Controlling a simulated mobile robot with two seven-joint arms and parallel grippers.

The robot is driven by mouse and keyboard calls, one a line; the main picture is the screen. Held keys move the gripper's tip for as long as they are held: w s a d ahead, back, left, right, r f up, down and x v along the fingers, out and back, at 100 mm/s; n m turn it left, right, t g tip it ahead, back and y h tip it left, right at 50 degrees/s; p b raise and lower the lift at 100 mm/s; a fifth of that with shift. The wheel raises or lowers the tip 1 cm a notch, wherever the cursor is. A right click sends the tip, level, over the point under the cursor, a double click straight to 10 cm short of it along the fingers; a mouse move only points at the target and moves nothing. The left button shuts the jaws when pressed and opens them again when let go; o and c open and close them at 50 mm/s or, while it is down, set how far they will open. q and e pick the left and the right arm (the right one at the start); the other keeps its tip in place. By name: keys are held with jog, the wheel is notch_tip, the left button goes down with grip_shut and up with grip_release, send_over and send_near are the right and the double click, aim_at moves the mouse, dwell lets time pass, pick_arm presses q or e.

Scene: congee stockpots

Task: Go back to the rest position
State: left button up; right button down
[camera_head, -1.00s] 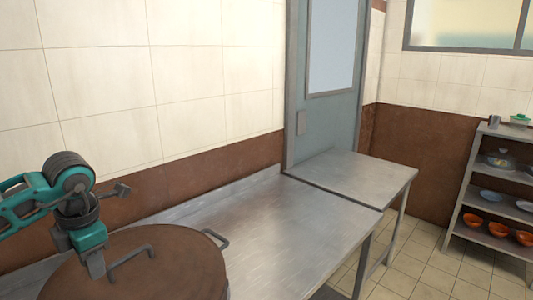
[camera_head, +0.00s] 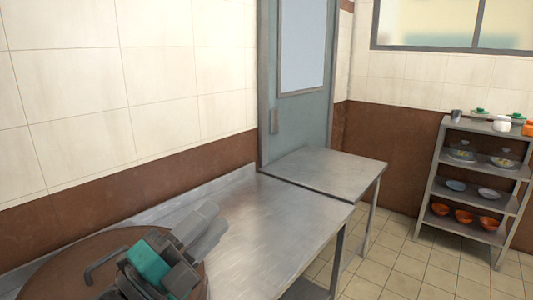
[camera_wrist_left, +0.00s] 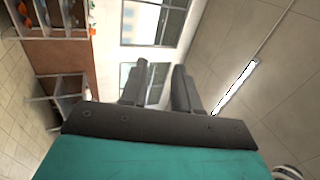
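A large stockpot's round brown lid (camera_head: 60,268) with grey loop handles lies at the lower left of the head view. My left gripper (camera_head: 208,226), with a teal and dark grey body, shows in front of the lid and covers its right part. Its fingers point up and right, over the metal counter. In the left wrist view, the two fingers of the left gripper (camera_wrist_left: 160,85) stand apart with nothing between them. The pot's body is mostly out of view. My right gripper is not in view.
The steel counter (camera_head: 275,225) and a lower steel table (camera_head: 325,172) are bare. A grey shelf (camera_head: 470,185) with orange bowls, plates and lidded dishes stands at the right. A door (camera_head: 300,85) is behind the table. The tiled floor (camera_head: 400,260) is clear.

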pick_arm(q)
jog(key=s+a+f+n+g+y, duration=0.35)
jog(key=a+f+n+y, duration=0.85)
jog(key=f+n+y, duration=0.65)
jog(key=s+f+n+g+h, duration=0.25)
jog(key=s+f+g, duration=0.25)
jog(key=s, duration=0.4)
jog(key=s+f+n+g+h, duration=0.25)
jog(key=s+f+g, duration=0.25)
jog(key=s, duration=0.4)
jog(key=w+d+f+t, duration=0.3)
jog(key=w+f+t, duration=0.4)
jog(key=f, duration=0.1)
jog(key=shift+w+f+h, duration=0.2)
jog(key=shift+f+h, duration=0.15)
jog(key=shift+h, duration=0.1)
